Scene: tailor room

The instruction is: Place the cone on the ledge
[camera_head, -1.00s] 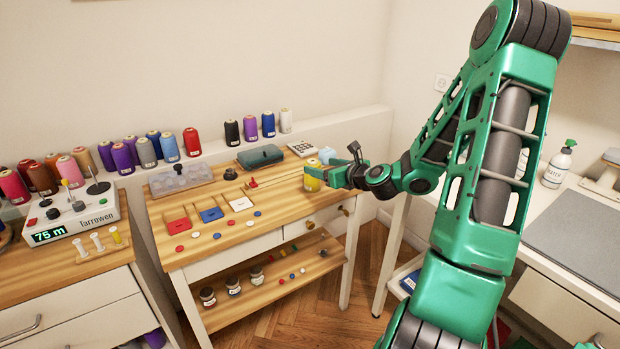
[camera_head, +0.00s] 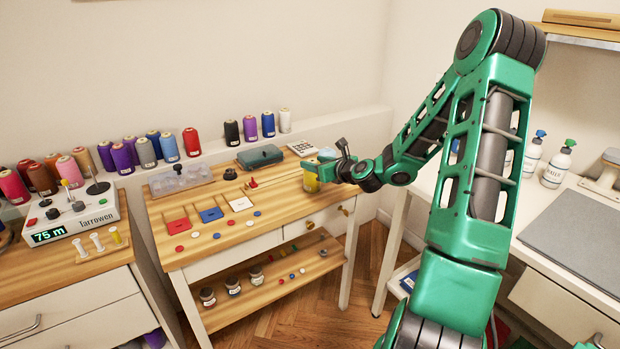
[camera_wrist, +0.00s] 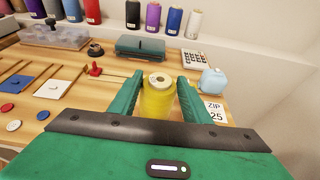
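A yellow thread cone (camera_head: 311,183) stands upright near the right end of the wooden worktable. My gripper (camera_head: 326,170) is at the cone from the right. In the wrist view the yellow cone (camera_wrist: 158,98) is between the two green fingers of my gripper (camera_wrist: 160,90). The fingers look open around it, with narrow gaps at its upper part; its lower part is hidden by my gripper. The white ledge (camera_head: 335,122) runs along the wall behind the table. Several cones stand on it, with a white cone (camera_head: 285,120) at the right end of the row.
The ledge right of the white cone is bare.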

